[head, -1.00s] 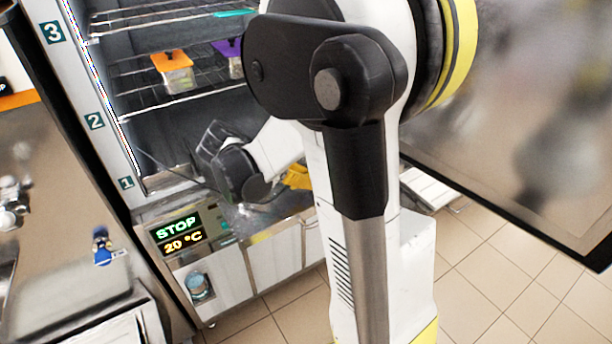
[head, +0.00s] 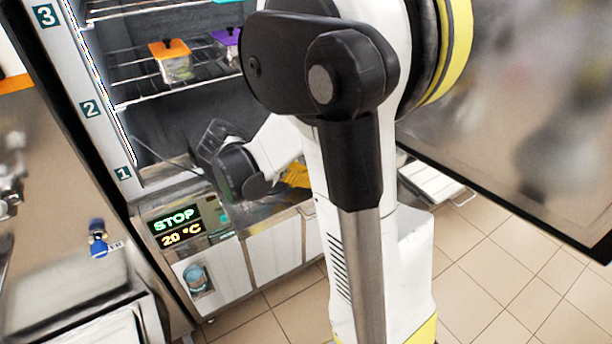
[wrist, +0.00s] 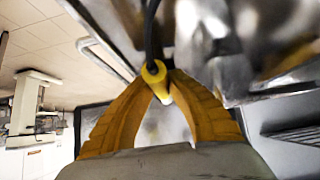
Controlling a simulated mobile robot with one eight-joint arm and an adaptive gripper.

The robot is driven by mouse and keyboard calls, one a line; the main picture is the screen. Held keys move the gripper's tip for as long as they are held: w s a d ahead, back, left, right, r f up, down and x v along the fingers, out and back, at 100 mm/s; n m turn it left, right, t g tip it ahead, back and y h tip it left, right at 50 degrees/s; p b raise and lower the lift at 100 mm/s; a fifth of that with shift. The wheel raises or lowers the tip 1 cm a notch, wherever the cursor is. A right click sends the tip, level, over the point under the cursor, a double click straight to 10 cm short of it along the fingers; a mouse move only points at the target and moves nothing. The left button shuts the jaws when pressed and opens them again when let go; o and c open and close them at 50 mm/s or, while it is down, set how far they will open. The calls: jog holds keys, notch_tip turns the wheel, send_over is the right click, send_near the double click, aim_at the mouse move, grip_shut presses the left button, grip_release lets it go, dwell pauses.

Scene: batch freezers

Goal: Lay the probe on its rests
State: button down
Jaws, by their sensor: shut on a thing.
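In the wrist view my gripper (wrist: 160,95) has its two yellow fingers closed around a yellow probe (wrist: 153,72), seen end-on. A black cable runs up from the probe out of the picture. In the head view a yellow patch (head: 296,174) shows beside my arm in front of the cabinet's lower front; I cannot tell whether it is my fingers. The probe is not clearly visible there. A thin dark line, perhaps a cable, runs across the open cabinet's (head: 150,205) lower inside toward my wrist. I cannot make out the rests in either view.
The cabinet has wire shelves with an orange-lidded box (head: 172,62) and a purple-lidded box (head: 227,46). Its display (head: 176,227) reads STOP and 20 °C. A large door panel (head: 490,130) stands open at right.

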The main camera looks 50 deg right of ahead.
jog(key=shift+f, duration=0.25)
jog(key=c, duration=1.3)
grip_release()
jog(key=shift+c, duration=0.2)
jog(key=shift+r, duration=0.1)
jog(key=v, duration=1.2)
